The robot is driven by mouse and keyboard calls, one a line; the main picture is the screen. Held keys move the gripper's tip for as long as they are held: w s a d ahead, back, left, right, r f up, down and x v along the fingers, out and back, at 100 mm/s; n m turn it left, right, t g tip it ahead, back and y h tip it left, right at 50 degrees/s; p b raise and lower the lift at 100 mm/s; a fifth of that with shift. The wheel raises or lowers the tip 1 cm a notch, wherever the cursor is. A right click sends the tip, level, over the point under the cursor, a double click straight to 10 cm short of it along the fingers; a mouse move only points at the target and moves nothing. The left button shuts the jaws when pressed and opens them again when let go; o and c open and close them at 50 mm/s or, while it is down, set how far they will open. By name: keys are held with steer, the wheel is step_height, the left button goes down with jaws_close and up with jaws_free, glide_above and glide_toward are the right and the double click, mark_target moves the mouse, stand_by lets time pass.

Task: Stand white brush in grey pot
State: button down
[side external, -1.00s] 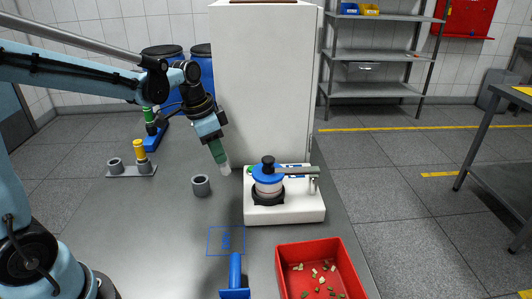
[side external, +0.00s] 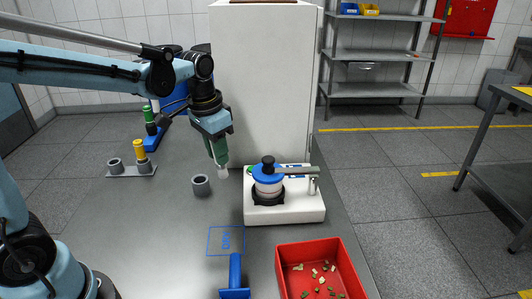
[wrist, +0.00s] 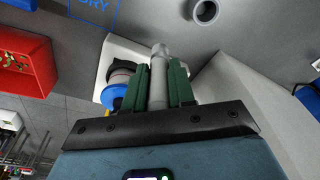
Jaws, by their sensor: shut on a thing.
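My gripper (side external: 219,157) has green fingers and is shut on the white brush (side external: 223,172), whose pale end sticks out below the fingertips, pointing down and slightly tilted. In the wrist view the brush (wrist: 159,72) lies between the two green fingers (wrist: 160,88). The rest of it is hidden by the gripper. The grey pot (side external: 201,186) is a short open cylinder standing on the grey table, apart from the brush and just left of and in front of it. It also shows at the top of the wrist view (wrist: 206,11).
A white device (side external: 285,214) with a blue-lidded jar (side external: 268,180) stands right of the pot. A red bin (side external: 320,268), a blue stand (side external: 235,277) and a blue marked square (side external: 226,241) are in front. A holder (side external: 131,170) is at left. A white cabinet (side external: 263,90) stands behind.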

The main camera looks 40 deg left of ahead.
steer(key=s+d+r+n, duration=0.1)
steer(key=s+d+n+g, duration=0.1)
steer(key=n, duration=0.1)
steer(key=s+r+n, duration=0.1)
steer(key=n, duration=0.1)
steer(key=shift+d+r+g, duration=0.3)
steer(key=shift+d, duration=0.1)
steer(key=shift+w+a, duration=0.1)
steer(key=shift+w+a+f, duration=0.45)
steer(key=shift+a+f, duration=1.35)
steer(key=shift+a, duration=0.05)
steer(key=shift+w+a+f, duration=0.4)
steer(key=shift+a+f, duration=1.35)
steer(key=shift+a, duration=0.15)
steer(key=shift+w+a+f, duration=0.45)
steer(key=shift+a+f, duration=1.35)
steer(key=shift+a, duration=0.05)
steer(key=shift+f, duration=0.2)
steer(key=c, duration=0.9)
jaws_free()
steer(key=shift+c, duration=0.2)
steer(key=shift+r, duration=0.1)
